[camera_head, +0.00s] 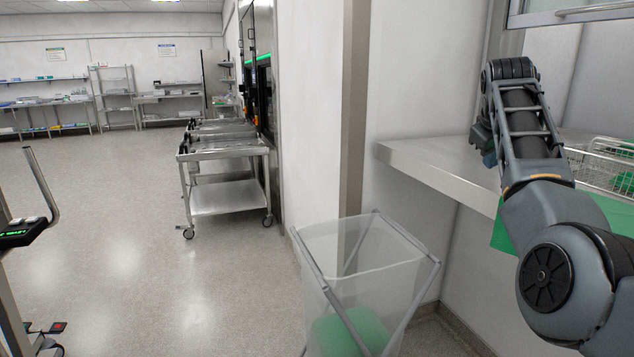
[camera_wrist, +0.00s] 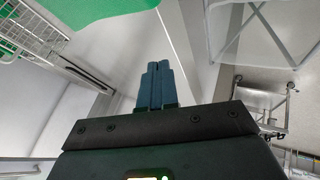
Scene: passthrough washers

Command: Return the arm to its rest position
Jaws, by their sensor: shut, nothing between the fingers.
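My arm reaches in from the right side of the head view, bent at the elbow over the steel counter (camera_head: 440,165). My gripper shows in the wrist view (camera_wrist: 157,85) with its two blue fingers together, shut and holding nothing. In the head view only a small dark blue part of my gripper (camera_head: 488,158) shows beside the forearm, at the counter's left part; its fingertips are hard to make out there.
A wire basket (camera_head: 603,165) and a green sheet (camera_head: 503,235) lie on the counter at right. A clear-sided bin (camera_head: 375,255) with green contents stands on the floor below. A steel cart (camera_head: 225,195) stands beyond. The floor at left centre is free.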

